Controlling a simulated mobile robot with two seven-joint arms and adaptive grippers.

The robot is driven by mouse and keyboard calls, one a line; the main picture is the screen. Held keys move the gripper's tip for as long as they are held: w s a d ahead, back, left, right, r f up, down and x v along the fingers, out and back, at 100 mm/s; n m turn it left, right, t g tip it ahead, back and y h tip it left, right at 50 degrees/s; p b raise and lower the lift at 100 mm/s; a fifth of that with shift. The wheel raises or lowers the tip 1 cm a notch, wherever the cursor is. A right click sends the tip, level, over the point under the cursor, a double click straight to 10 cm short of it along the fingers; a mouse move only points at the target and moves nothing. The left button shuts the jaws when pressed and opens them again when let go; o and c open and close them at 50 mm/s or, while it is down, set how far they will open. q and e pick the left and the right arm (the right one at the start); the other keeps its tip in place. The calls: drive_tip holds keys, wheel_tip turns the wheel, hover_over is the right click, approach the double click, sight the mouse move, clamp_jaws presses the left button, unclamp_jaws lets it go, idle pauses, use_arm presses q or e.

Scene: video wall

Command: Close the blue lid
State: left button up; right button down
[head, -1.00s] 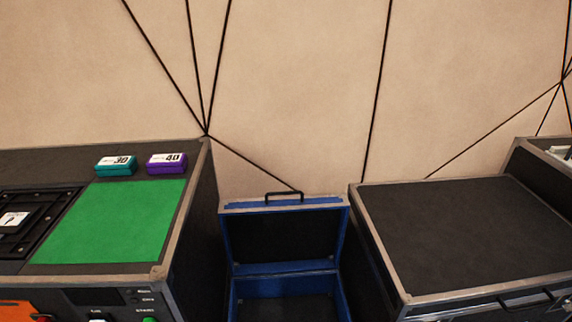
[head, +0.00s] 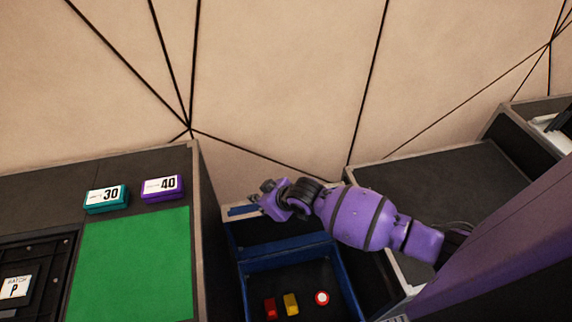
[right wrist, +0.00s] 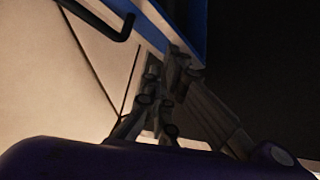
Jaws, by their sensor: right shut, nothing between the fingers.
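The blue lid (head: 240,211) stands open at the back of the blue case (head: 290,262), dark inside with a blue rim. My right arm hides much of its top edge and its handle in the head view. My right gripper (head: 259,192) is shut and empty at the lid's top edge, left of the middle. In the right wrist view, the closed fingers (right wrist: 167,68) are by the lid's blue rim (right wrist: 172,30), with the black handle (right wrist: 100,20) to the left. I cannot tell whether they touch the lid. My left gripper is not in view.
Inside the case lie a red block (head: 270,307), a yellow block (head: 291,304) and a round red-and-white piece (head: 322,298). A dark cabinet with a green mat (head: 135,262) stands left, with teal (head: 106,198) and purple (head: 162,187) boxes. Another dark cabinet (head: 430,182) stands right.

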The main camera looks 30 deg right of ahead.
drive_tip(key=shift+m+g+h, duration=0.3)
drive_tip(key=shift+g+h, duration=0.1)
drive_tip(key=shift+g, duration=0.2)
drive_tip(key=d, duration=0.1)
drive_tip(key=w+d+b, duration=0.1)
drive_tip(key=w+d, duration=0.1)
drive_tip(key=shift+d+f, duration=0.2)
drive_tip(key=shift+d, duration=0.1)
drive_tip(key=w+d+r+m+g+h+b, duration=0.1)
drive_tip(key=w+d+r+m+g+b, duration=0.15)
drive_tip(key=d, duration=0.35)
drive_tip(key=w+d+r+m+g+h+b, duration=0.1)
drive_tip(key=w+d+r+m+g, duration=0.1)
drive_tip(key=d+r, duration=0.35)
wheel_tip(320, 180, down, 11)
drive_tip(key=w+b, duration=0.2)
use_arm(q)
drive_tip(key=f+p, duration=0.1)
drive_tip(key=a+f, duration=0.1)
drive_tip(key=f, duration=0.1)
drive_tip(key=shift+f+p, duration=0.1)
drive_tip(key=shift+p, duration=0.25)
use_arm(e)
drive_tip(key=s, duration=0.2)
drive_tip(key=s+d+r, duration=0.1)
drive_tip(key=shift+s, duration=0.35)
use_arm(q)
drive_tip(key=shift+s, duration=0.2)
